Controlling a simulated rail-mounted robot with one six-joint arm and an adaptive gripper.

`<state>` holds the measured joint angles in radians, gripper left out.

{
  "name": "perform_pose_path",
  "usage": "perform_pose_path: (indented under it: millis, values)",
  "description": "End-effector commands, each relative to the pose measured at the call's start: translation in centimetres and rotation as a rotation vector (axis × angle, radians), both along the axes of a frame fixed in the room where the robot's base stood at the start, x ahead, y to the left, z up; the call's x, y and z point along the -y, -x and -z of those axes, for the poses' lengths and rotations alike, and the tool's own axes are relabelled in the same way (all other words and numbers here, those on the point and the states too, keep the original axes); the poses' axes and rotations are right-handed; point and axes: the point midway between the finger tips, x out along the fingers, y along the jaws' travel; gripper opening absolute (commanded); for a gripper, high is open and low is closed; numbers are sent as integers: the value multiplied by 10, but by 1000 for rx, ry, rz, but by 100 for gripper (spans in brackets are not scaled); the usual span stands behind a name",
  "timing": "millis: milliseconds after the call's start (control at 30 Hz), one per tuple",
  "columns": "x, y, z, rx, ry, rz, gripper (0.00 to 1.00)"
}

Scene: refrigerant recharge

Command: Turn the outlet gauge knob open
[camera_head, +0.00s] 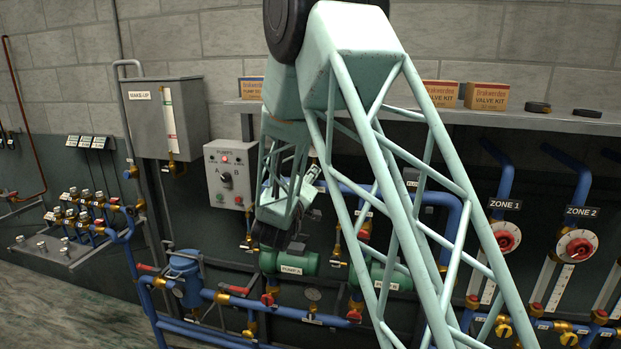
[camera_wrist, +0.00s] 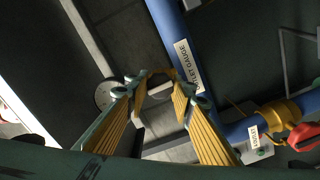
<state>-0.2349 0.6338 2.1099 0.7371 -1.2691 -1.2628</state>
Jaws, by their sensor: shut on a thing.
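In the wrist view my gripper (camera_wrist: 158,88) has its two yellow-ribbed fingers apart, with the teal tips closed around a small brass-coloured part (camera_wrist: 160,72), seemingly the outlet gauge knob. The fingertips cover much of it, so its turn angle cannot be told. The OUTLET GAUGE label (camera_wrist: 188,65) is on the blue pipe (camera_wrist: 168,22) just right of the fingertips. A round pale gauge face (camera_wrist: 104,94) shows left of the left fingertip. In the head view my arm hides the knob, and the fingertips cannot be made out.
A brass valve (camera_wrist: 277,113) with a red handle (camera_wrist: 304,136) and an OUTLET label (camera_wrist: 259,135) sit at the right of the wrist view. In the head view, the green PUMP A (camera_head: 290,263), blue piping and the PUMPS control box (camera_head: 230,174) are near my wrist.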

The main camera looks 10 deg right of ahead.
Motion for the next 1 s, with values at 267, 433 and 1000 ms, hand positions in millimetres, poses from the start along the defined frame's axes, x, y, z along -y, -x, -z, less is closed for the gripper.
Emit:
perform_pose_path:
  millis: [267,433,1000]
  values:
    - [0,0,0,2,0,0,30]
    - [0,0,0,0,-1,0,37]
    - [0,0,0,25,-50,0,37]
